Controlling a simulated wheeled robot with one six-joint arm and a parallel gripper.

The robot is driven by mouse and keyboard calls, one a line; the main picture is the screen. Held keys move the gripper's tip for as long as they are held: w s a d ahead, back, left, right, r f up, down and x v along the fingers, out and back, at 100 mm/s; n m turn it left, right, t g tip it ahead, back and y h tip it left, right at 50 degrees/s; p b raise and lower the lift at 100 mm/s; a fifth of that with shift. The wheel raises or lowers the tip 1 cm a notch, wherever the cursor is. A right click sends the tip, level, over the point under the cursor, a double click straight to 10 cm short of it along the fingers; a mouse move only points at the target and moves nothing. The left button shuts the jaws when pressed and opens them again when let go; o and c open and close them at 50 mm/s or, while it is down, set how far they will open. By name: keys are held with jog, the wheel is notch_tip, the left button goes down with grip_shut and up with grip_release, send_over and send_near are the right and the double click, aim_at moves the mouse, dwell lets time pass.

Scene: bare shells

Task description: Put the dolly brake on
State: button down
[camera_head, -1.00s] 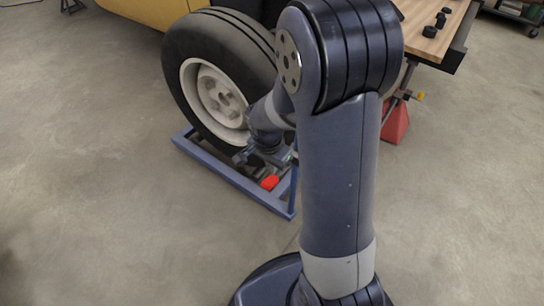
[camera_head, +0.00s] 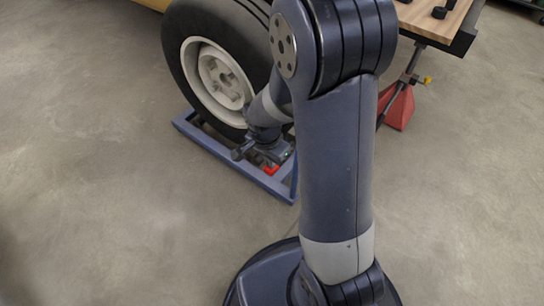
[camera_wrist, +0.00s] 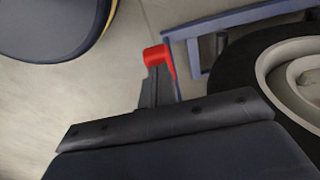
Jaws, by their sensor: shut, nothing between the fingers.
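The blue dolly (camera_head: 225,161) lies on the floor under a black tyre with a pale rim (camera_head: 218,78). Its red brake pedal (camera_head: 271,170) is at the near end of the frame, partly covered by my gripper (camera_head: 270,161). In the wrist view the red pedal (camera_wrist: 157,55) sits right at the tips of my shut gripper (camera_wrist: 156,84). Nothing is held between the fingers. I cannot tell whether the fingertips touch the pedal or how far it is pressed. The dolly frame also shows in the wrist view (camera_wrist: 240,18).
A wooden-topped workbench (camera_head: 440,22) is at the upper right. A red stand (camera_head: 398,108) is on the floor below it. Open concrete floor lies left and right of the dolly.

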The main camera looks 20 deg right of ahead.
jog(key=shift+r, duration=0.1)
dwell(0.3)
jog(key=shift+r+p, duration=0.85)
jog(key=shift+r, duration=0.05)
notch_tip(320, 180, up, 13)
jog(key=s+a+p, duration=0.1)
jog(key=a+p, duration=0.1)
jog(key=p, duration=0.3)
jog(key=shift+s+p, duration=0.25)
jog(key=shift+p, duration=0.1)
jog(key=shift+f, duration=0.1)
jog(key=f+b, duration=0.1)
jog(key=f, duration=0.2)
jog(key=w+d+f+b, duration=0.1)
jog(key=f, duration=0.2)
jog(key=d+f+b, duration=0.1)
jog(key=f, duration=0.1)
jog(key=shift+w+d+f, duration=0.15)
jog(key=shift+w+f, duration=0.15)
jog(key=shift+f, duration=0.1)
notch_tip(320, 180, down, 4)
jog(key=shift+r+b, duration=0.15)
jog(key=shift+b, duration=1.1)
jog(key=shift+f+b, duration=0.6)
jog(key=shift+f, duration=0.2)
jog(key=shift+a+r, duration=0.15)
jog(key=shift+a, duration=0.05)
